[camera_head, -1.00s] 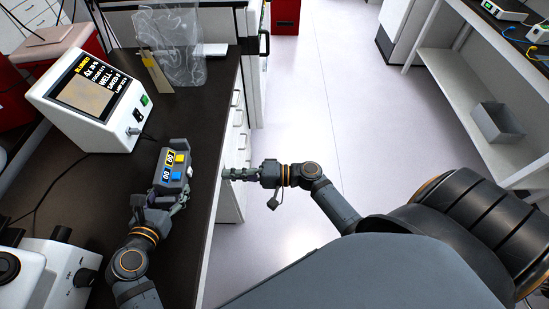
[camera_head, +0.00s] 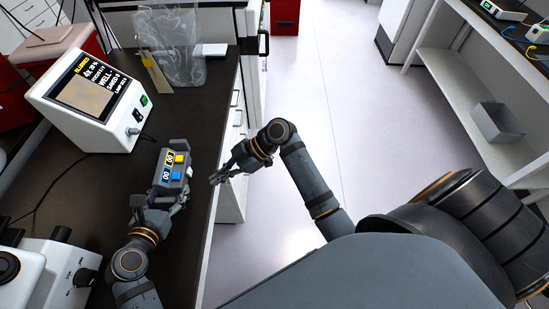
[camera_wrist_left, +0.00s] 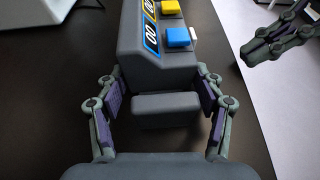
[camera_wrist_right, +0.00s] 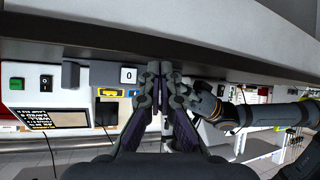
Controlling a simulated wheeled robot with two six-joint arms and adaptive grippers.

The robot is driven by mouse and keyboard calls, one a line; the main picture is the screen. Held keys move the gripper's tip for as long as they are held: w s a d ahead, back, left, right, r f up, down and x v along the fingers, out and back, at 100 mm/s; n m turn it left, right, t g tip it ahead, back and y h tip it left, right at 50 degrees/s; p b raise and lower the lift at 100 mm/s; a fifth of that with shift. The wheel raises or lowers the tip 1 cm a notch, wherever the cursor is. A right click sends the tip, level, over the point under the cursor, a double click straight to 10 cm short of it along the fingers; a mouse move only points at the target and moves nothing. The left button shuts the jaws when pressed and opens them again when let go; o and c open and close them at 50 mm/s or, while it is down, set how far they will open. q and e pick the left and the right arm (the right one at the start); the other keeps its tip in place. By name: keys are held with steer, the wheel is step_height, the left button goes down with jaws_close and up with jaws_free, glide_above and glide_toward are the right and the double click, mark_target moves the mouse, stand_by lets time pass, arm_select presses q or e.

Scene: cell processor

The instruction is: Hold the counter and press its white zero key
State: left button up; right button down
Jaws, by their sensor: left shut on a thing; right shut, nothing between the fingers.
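The counter (camera_head: 174,171) is a grey box with yellow and blue keys and small displays reading 00. It sits at the bench's right part in the head view. My left gripper (camera_head: 160,200) is shut on its near end; the left wrist view shows the fingers on either side of the counter (camera_wrist_left: 155,70). The white zero key (camera_wrist_right: 128,75) faces my right gripper's camera, on the counter's side; its edge also shows in the left wrist view (camera_wrist_left: 194,35). My right gripper (camera_head: 215,179) is shut and empty, to the right of the counter and apart from it.
A white monitor unit (camera_head: 95,100) stands behind the counter on the dark bench (camera_head: 95,180). A white microscope (camera_head: 45,275) is at the near left. The bench's right edge runs between the counter and my right arm.

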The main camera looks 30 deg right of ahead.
arm_select(q)
steer(key=shift+s+f, duration=0.1)
steer(key=shift+f, duration=0.1)
arm_select(e)
steer(key=w+n+h, duration=0.1)
steer(key=n, duration=0.2)
steer(key=shift+w+d+r+h, duration=0.1)
steer(key=shift+w+r+h, duration=0.25)
steer(key=shift+r+h, duration=0.05)
step_height(320, 180, up, 2)
steer(key=s+d+m+t+y, duration=0.3)
steer(key=m+t, duration=0.3)
steer(key=m, duration=0.4)
arm_select(q)
steer(key=shift+r, duration=0.1)
arm_select(e)
steer(key=s+d+f+m+h, duration=0.1)
steer(key=d+f+m+h, duration=0.1)
steer(key=f, duration=0.8)
steer(key=s+d+f+m+g+h, duration=0.1)
steer(key=d+f+m+h, duration=0.2)
steer(key=d+f, duration=0.3)
steer(key=s+d+f+m+g+h, duration=0.1)
steer(key=d+f, duration=0.4)
steer(key=f, duration=1)
steer(key=m+h, duration=0.1)
steer(key=h, duration=0.1)
steer(key=shift+s+m+h, duration=0.3)
steer(key=shift+s+m, duration=0.1)
